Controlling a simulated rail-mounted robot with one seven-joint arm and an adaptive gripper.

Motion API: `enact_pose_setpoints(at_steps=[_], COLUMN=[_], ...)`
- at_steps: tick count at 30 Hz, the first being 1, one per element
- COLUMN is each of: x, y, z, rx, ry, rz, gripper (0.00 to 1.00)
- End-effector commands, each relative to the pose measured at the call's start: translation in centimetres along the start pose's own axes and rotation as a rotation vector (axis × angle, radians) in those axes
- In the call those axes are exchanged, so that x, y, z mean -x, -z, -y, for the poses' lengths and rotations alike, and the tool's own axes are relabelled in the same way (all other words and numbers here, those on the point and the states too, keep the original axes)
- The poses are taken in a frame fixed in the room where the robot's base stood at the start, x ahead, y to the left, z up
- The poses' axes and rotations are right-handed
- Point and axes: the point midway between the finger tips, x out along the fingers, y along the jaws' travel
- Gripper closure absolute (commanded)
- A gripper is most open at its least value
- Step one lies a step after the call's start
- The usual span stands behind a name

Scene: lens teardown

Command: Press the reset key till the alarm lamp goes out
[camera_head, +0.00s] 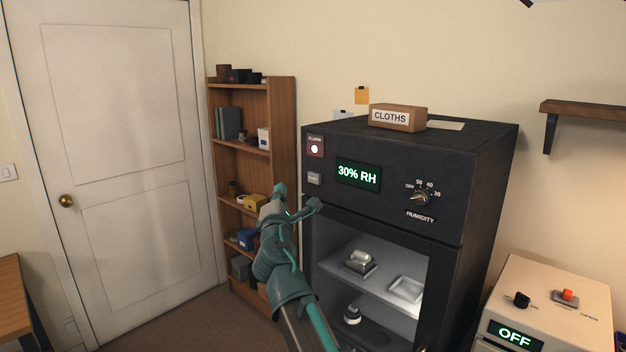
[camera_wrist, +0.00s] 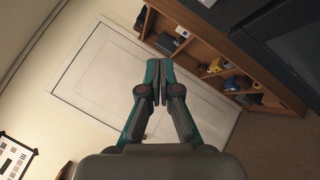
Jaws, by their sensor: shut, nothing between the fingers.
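The alarm lamp (camera_head: 314,149) glows white on a dark red plate at the upper left of the black cabinet's front. The reset key (camera_head: 314,178) is a small grey key just below it; its lettering is too small to read. My gripper (camera_wrist: 158,66) is shut and empty in the wrist view, pointing towards the white door. In the head view my gripper (camera_head: 281,190) is left of the reset key and a little lower, apart from it in the picture. The wrist view shows neither lamp nor key.
The black cabinet (camera_head: 478,190) has a "30% RH" display (camera_head: 358,175), a humidity knob (camera_head: 421,198) and lit shelves below. A cloths box (camera_head: 397,117) sits on top. A wooden bookshelf (camera_head: 284,120) stands behind my arm. A beige unit (camera_head: 556,325) reading "OFF" is at right.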

Motion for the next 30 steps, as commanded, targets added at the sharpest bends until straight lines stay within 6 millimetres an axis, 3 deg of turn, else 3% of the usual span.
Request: enact_pose_setpoints(at_steps=[18,30], x=[-4.9,-5.9], y=[-3.5,-4.3], z=[3.5,4.3], rx=[-0.001,-0.001], ry=[0.002,0.001], rz=[0.001,0.0], gripper=[1.0,1.0])
